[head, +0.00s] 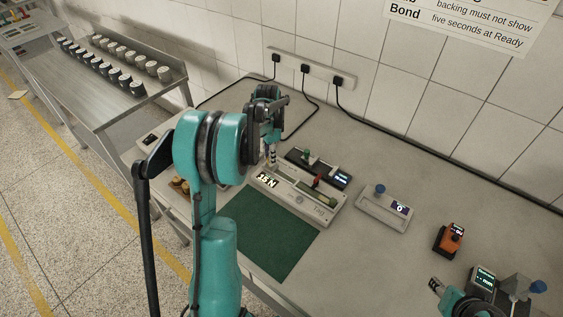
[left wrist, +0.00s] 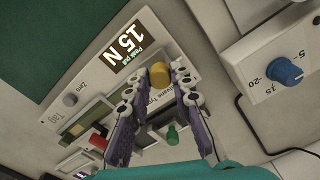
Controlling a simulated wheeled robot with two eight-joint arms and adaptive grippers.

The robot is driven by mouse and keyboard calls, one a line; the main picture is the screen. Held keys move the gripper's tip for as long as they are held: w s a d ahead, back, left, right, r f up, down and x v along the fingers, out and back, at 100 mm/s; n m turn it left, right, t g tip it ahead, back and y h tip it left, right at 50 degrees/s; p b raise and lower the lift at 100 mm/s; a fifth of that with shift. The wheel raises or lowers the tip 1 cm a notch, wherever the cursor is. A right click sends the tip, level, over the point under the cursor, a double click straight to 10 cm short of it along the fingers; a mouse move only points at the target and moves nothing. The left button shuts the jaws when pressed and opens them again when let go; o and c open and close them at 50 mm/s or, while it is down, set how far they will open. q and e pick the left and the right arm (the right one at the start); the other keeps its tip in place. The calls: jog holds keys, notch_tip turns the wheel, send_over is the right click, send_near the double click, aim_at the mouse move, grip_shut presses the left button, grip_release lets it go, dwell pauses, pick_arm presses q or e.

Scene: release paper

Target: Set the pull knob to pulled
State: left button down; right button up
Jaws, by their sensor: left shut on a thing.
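My left gripper (head: 271,158) reaches down to the back left of a pale grey test unit (head: 322,208). In the left wrist view its fingertips (left wrist: 159,84) are shut on a yellow knob (left wrist: 159,70). The knob is beside the unit's display (left wrist: 132,45), which reads "Peak pull" and 15 N. In the head view the gripper hides the knob. I cannot tell how far the knob stands out. My right gripper (head: 437,288) shows only in part at the lower right, and its jaws are unclear.
A green mat (head: 268,236) lies in front of the unit. A dark device (head: 340,179) stands behind it. A grey box with a blue knob (head: 380,189) and an orange device (head: 449,238) stand to the right. Cables (head: 318,118) run along the wall.

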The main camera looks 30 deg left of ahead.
pick_arm(q)
jog(key=shift+a, duration=0.2)
jog(key=c, duration=1.3)
grip_release()
jog(key=shift+d, duration=0.15)
notch_tip(320, 180, up, 12)
jog(key=shift+f, duration=0.1)
jog(key=shift+d, duration=0.1)
